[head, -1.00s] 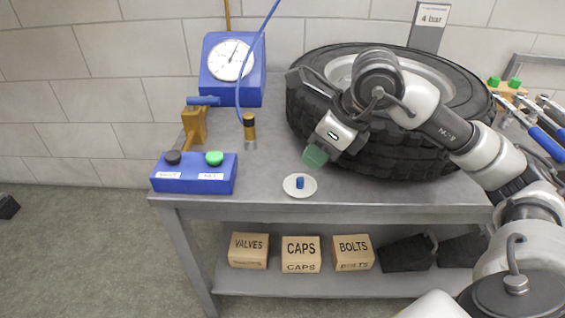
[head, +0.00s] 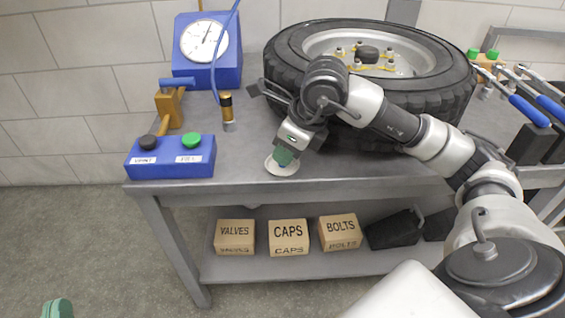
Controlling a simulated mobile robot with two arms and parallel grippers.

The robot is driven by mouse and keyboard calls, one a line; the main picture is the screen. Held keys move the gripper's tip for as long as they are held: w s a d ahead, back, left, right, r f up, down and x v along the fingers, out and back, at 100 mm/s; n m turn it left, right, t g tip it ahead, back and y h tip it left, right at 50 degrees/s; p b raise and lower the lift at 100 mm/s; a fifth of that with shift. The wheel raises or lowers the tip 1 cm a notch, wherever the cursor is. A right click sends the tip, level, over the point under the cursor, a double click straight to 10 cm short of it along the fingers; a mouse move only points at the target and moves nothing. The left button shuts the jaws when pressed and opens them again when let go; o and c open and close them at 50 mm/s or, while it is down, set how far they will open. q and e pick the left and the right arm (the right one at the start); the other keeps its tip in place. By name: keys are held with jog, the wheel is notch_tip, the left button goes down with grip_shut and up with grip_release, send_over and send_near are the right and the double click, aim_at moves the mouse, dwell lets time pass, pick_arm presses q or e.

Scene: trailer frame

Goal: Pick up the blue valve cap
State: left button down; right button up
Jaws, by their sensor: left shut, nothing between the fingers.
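The blue valve cap is hidden in the head view behind my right gripper. The small white dish (head: 272,169) near the table's front edge shows only in part. My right gripper (head: 284,158), with green fingertips, points down over the dish, with its tips at or just above it. Whether its fingers are open or closed on the cap cannot be seen. My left gripper (head: 57,308) shows only as green fingertips at the bottom left edge. It is shut and empty, low and away from the table.
A tire (head: 370,70) lies behind my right arm. A blue box with two knobs (head: 170,158), a brass-coloured cylinder (head: 227,110) and a gauge (head: 207,50) stand to the left. Labelled boxes (head: 288,237) sit on the lower shelf.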

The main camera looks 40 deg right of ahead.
pick_arm(q)
jog(key=shift+s+d+r+t, duration=0.1)
jog(key=shift+s+r+t, duration=0.05)
jog(key=shift+r+t, duration=0.5)
pick_arm(e)
jog(key=shift+x, duration=0.75)
grip_shut()
jog(key=shift+r, duration=0.1)
